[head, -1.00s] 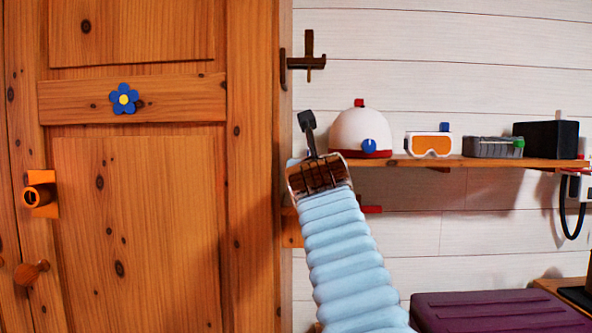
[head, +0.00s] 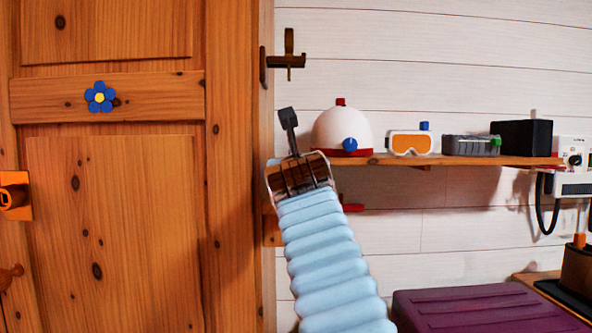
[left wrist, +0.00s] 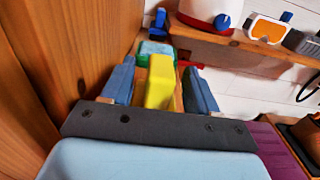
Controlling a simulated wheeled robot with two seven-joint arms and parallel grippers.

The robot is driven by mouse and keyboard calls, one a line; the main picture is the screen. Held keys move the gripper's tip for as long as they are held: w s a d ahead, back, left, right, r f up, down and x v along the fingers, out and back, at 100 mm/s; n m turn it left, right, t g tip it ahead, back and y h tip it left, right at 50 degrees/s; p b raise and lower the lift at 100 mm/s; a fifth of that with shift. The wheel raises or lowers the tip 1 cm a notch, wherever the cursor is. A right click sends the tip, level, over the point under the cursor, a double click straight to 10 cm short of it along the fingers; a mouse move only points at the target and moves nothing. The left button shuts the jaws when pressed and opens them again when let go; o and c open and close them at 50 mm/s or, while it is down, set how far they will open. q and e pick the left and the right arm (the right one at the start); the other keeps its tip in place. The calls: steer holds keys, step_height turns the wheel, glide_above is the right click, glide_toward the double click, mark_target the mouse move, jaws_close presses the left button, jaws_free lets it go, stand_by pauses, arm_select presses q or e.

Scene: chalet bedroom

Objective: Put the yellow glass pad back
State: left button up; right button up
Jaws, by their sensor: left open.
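In the left wrist view, a bright yellow block-like piece (left wrist: 160,82), which looks like the yellow glass pad, sits upright between the blue fingers of my left gripper (left wrist: 160,85). The fingers are open, with a visible gap on each side of it. A green piece with a pale top (left wrist: 154,49) lies just beyond. In the head view, my light blue arm reaches to the wall below the shelf's left end; it hides the fingers and the yellow piece. I cannot tell what the yellow piece rests on. My right gripper is not in view.
A wooden door (head: 115,220) stands close on the left. The shelf (head: 450,160) holds a white helmet (head: 341,131), orange goggles (head: 410,143), a grey case (head: 471,145) and a black box (head: 522,137). A red piece (head: 352,207) shows below it. A purple case (head: 490,309) sits lower right.

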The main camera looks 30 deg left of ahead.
arm_select(q)
steer(key=v, duration=1)
steer(key=shift+s+b, duration=0.15)
steer(key=shift+b, duration=0.3)
